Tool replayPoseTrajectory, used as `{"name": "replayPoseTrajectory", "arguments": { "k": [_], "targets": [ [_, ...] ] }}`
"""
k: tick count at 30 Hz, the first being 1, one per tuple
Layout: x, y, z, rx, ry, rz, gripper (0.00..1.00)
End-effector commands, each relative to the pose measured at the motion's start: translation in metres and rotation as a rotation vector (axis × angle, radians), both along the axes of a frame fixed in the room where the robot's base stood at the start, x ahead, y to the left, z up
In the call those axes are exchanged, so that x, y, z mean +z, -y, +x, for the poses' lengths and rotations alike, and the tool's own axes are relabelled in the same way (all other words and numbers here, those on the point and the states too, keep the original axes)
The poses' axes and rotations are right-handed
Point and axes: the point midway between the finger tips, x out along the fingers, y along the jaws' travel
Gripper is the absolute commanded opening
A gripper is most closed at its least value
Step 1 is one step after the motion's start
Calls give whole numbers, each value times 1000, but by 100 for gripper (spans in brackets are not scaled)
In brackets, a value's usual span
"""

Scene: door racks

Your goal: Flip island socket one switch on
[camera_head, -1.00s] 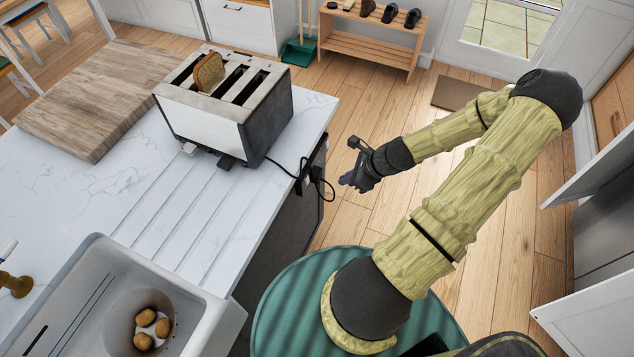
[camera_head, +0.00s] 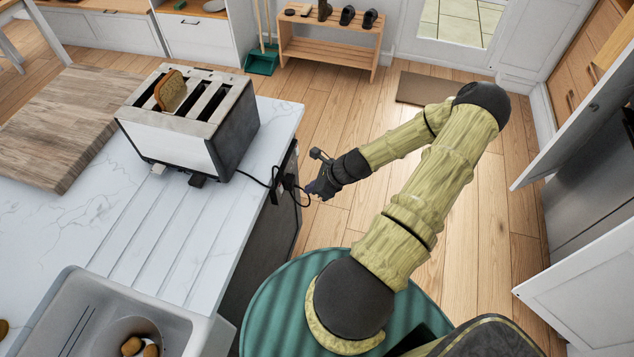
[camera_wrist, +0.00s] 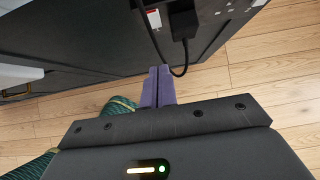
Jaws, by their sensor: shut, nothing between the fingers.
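The island's socket (camera_head: 275,189) is on the dark end panel below the white worktop, seen edge-on in the head view. In the wrist view a black plug (camera_wrist: 183,20) with a hanging cable sits in it. Left of the plug is a small pale switch (camera_wrist: 153,19) with a red mark; its on or off position is too small to tell. My gripper (camera_head: 309,190) is close to the panel, beside the plug cable. In the wrist view its purple fingers (camera_wrist: 158,70) are together and empty, pointing at the panel just below the switch. Contact cannot be told.
A toaster (camera_head: 190,120) with bread stands on the worktop (camera_head: 120,225), its cable running over the edge to the socket. A wooden board (camera_head: 55,125) and a sink (camera_head: 70,310) are on the island. Open floor (camera_head: 330,120) lies beyond the arm.

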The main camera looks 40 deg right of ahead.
Motion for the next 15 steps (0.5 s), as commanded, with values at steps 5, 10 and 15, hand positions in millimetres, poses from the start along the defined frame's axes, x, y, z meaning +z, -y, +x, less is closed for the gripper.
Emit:
{"name": "replayPoseTrajectory", "arguments": {
  "k": [5,10,15],
  "targets": [
    [-20,-11,13,0,-1,3,0],
    [-38,-21,25,1,-1,1,0],
    [-38,-37,46,3,0,0,0]
  ]
}}
